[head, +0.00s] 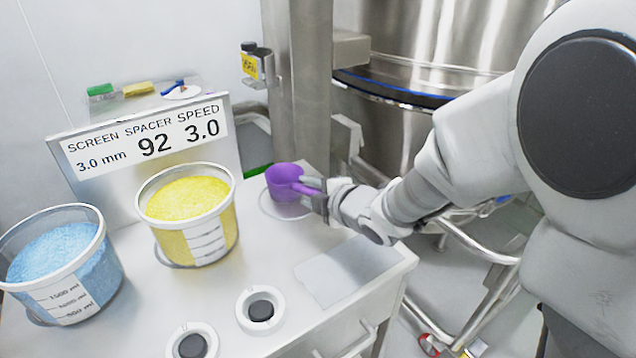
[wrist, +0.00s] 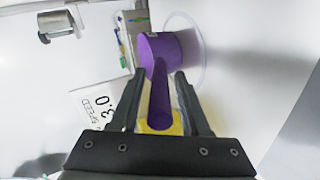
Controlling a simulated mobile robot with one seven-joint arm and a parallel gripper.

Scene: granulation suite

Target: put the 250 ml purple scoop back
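The purple scoop (head: 284,181) is at the back right of the white cabinet top, at or just above a pale round outline (head: 263,205). My gripper (head: 318,196) is at its handle, on the scoop's right side. In the wrist view the scoop's cup (wrist: 165,50) lies beyond the fingertips, and its handle runs back between the two fingers of my gripper (wrist: 160,88). The fingers look closed in around the handle. I cannot tell whether the cup touches the surface.
A bucket of yellow granules (head: 188,215) and a bucket of blue granules (head: 62,262) stand to the left. Two round dark-centred holders (head: 260,308) (head: 192,343) are in front. A sign (head: 148,140) stands behind. A metal column (head: 300,90) rises close behind the scoop. A grey plate (head: 348,270) lies front right.

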